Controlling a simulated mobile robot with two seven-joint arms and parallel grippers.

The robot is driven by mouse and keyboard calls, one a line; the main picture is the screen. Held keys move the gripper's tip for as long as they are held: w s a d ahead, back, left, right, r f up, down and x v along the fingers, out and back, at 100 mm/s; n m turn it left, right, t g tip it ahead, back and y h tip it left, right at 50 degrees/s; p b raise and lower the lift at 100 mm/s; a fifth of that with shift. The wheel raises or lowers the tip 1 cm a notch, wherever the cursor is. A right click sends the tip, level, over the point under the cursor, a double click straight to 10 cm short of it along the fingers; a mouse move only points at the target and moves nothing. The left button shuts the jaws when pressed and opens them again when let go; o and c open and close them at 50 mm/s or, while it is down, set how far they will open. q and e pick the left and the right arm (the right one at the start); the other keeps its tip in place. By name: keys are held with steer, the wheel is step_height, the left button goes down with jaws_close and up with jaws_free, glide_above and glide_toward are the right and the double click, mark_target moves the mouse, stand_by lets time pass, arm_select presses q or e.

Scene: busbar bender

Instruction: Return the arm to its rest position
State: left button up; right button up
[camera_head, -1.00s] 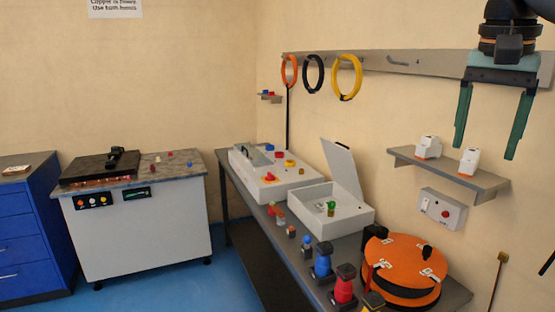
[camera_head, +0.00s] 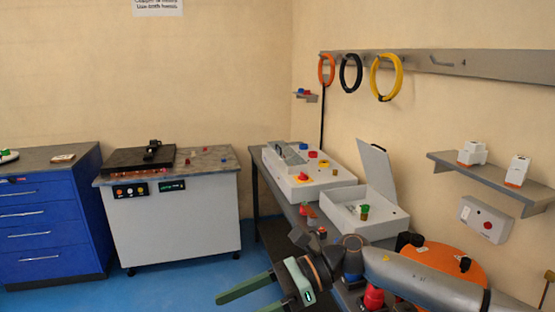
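My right arm (camera_head: 420,281) comes in from the lower right and reaches left across the front of the workbench. Its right gripper (camera_head: 242,303) has two green fingers pointing left, spread apart over the blue floor. Nothing shows between them, though the lower finger is partly cut off by the bottom edge. My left gripper is out of view.
The workbench along the right wall holds an open white box (camera_head: 376,226), a grey-white unit (camera_head: 326,181) and an orange round reel (camera_head: 451,259), partly hidden by my arm. A bending machine (camera_head: 184,229) and blue drawer cabinet (camera_head: 55,235) stand left. Floor between is clear.

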steer(key=w+d+f+n+t+h, duration=0.1)
steer(key=d+f+n+t, duration=0.2)
steer(key=f+n+t, duration=0.55)
steer(key=w+d+f+n+t+h, duration=0.15)
steer(key=n+t, duration=0.35)
steer(key=n, duration=0.8)
steer(key=w+d+f+n+t+h, duration=0.1)
steer(key=d+f+n+t, duration=0.2)
steer(key=f+n+t, duration=0.55)
steer(key=s+d+f+m+g+h, duration=0.7)
steer(key=s+d+f+m, duration=0.4)
steer(key=s+d+f, duration=0.4)
step_height(320, 180, down, 2)
steer(key=shift+s+d+f+g+h, duration=0.2)
steer(key=shift+s+g+h, duration=0.3)
steer(key=shift+s, duration=0.65)
